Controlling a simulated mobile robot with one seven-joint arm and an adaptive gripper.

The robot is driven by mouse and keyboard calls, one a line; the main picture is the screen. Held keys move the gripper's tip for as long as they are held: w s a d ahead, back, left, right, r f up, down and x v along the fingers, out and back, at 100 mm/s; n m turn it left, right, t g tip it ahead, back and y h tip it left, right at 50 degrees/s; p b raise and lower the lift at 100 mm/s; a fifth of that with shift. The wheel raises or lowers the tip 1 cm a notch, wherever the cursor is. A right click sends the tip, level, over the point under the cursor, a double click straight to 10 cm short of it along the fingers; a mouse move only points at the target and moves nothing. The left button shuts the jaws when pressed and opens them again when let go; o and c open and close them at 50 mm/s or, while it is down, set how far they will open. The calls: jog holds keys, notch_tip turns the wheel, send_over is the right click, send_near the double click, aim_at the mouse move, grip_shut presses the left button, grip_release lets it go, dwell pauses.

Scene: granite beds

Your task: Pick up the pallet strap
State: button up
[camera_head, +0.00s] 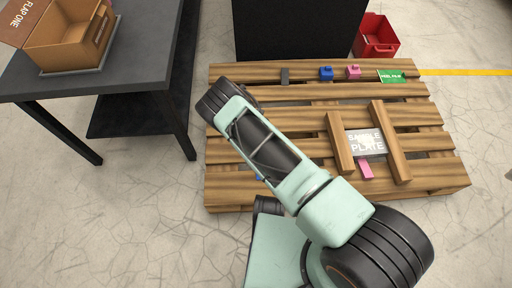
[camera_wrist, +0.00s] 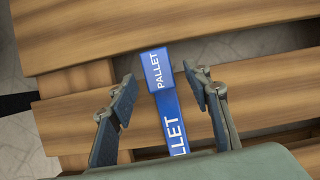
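The pallet strap (camera_wrist: 170,112) is blue with white lettering that reads PALLET. In the wrist view it runs from a wider block-like end down to the lower edge, where my gripper body hides the rest. My gripper (camera_wrist: 165,92) is open, with one finger on each side of the strap and a visible gap on both sides. I cannot tell how far above the strap the fingertips are. In the head view only a small blue bit (camera_head: 259,177) shows beside my arm, on the pallet's left part; my arm hides the rest and the gripper.
The wooden pallet (camera_head: 428,142) has open gaps between its slats. A sample plate (camera_head: 368,146) lies between two raised wooden bars. Small blue (camera_head: 326,73), pink (camera_head: 353,71) and green (camera_head: 392,76) pieces lie at the back. A dark table (camera_head: 120,72) stands left, a red bin (camera_head: 376,38) behind.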

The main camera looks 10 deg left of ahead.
grip_shut()
jog(key=shift+r, duration=0.25)
